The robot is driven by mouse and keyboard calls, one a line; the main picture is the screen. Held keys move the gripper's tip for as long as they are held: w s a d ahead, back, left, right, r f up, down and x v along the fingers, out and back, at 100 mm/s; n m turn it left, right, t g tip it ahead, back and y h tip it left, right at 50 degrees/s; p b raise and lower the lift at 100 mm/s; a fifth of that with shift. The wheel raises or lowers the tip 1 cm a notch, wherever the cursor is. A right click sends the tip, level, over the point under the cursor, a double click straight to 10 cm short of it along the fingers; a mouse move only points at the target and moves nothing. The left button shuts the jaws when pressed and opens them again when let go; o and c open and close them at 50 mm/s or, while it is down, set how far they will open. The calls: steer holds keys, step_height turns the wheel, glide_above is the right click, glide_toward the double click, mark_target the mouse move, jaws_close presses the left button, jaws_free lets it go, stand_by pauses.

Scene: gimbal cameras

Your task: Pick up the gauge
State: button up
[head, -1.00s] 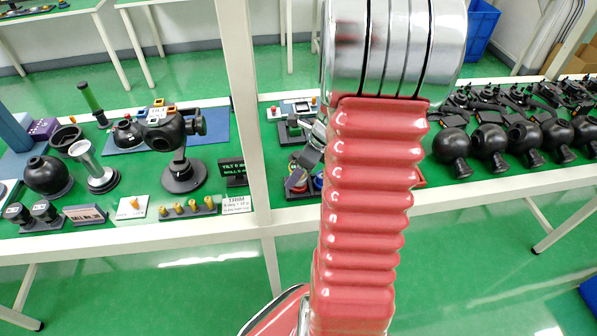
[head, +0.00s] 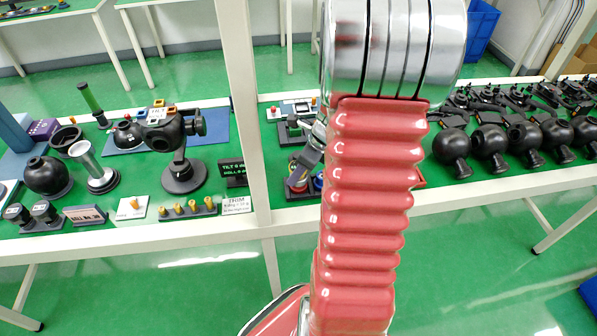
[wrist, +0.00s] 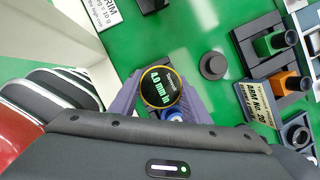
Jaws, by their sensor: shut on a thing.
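The gauge (wrist: 160,87) shows in the wrist view as a small round dial with a black face, a gold rim and green text reading about 4.0 mm. It sits between the two grey-purple fingers of my gripper (wrist: 160,98), which is shut on it. A blue part lies just below the dial in the picture. In the head view my gripper (head: 306,163) is partly hidden behind my red arm, over the bench, and I cannot make out the gauge there.
The wrist view shows a dark round knob (wrist: 213,66), a green-fronted block (wrist: 270,43), an orange-fronted block (wrist: 288,84) and an ARM label (wrist: 258,108). In the head view, a ball-headed stand (head: 183,170) and a tilt display (head: 233,172) stand left of the white post (head: 247,110). Black ball-ended parts (head: 490,140) line the right.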

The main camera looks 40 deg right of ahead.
step_height(320, 180, up, 10)
steer(key=shift+r, duration=0.1)
stand_by(0.5)
stand_by(0.4)
steer(key=s+d+f, duration=0.2)
steer(key=s+d, duration=0.2)
steer(key=d, duration=0.2)
steer(key=shift+f, duration=0.1)
stand_by(0.4)
steer(key=shift+f, duration=2.8)
steer(key=shift+f, duration=1.15)
